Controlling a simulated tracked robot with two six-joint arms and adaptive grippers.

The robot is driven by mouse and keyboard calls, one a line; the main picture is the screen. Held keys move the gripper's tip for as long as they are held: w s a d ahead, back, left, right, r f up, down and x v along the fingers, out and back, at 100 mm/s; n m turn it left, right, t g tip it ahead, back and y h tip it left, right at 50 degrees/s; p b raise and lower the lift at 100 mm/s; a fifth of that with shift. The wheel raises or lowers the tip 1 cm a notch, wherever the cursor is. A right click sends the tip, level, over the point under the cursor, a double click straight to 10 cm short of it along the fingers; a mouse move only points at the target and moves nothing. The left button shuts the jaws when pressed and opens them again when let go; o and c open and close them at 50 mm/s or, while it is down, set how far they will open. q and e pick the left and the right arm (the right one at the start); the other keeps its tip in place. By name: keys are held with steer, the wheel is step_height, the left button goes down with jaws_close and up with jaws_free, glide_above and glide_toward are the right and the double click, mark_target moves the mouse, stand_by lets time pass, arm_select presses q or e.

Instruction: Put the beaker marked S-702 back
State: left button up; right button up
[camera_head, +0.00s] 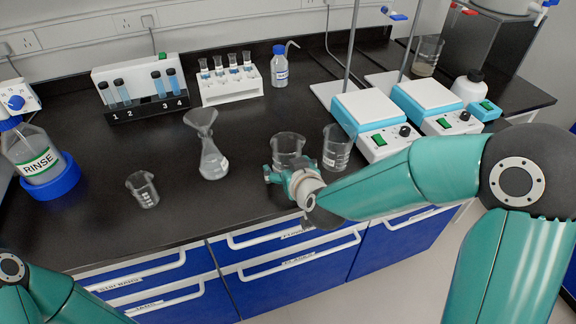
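Several clear glass beakers are in view, and I cannot read S-702 on any of them. One beaker (287,146) stands near the bench's front, directly behind my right gripper (287,172), which overlaps its lower part. The fingertips are small and partly hidden, so I cannot tell if they grip it. A second beaker (338,148) with white markings stands just right of it. A small beaker (143,190) stands alone at the left front. Another beaker (427,56) with some contents is at the back right. My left gripper is out of view; only part of that arm shows bottom left.
A flask with a funnel (212,157) stands left of my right gripper. Two hot plates (369,108) with stand rods are to the right. Tube racks (229,87) and a wash bottle (280,68) are at the back; a RINSE bottle (38,160) is left. The bench (90,225) is clear at left front.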

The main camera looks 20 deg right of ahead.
stand_by(0.3)
steer(key=shift+r, duration=0.15)
steer(key=p+v, duration=0.1)
steer(key=v, duration=0.8)
steer(key=shift+r, duration=0.15)
steer(key=shift+s+b, duration=0.5)
steer(key=shift+b, duration=0.1)
steer(key=shift+b+v, duration=0.4)
steer(key=shift+v, duration=0.55)
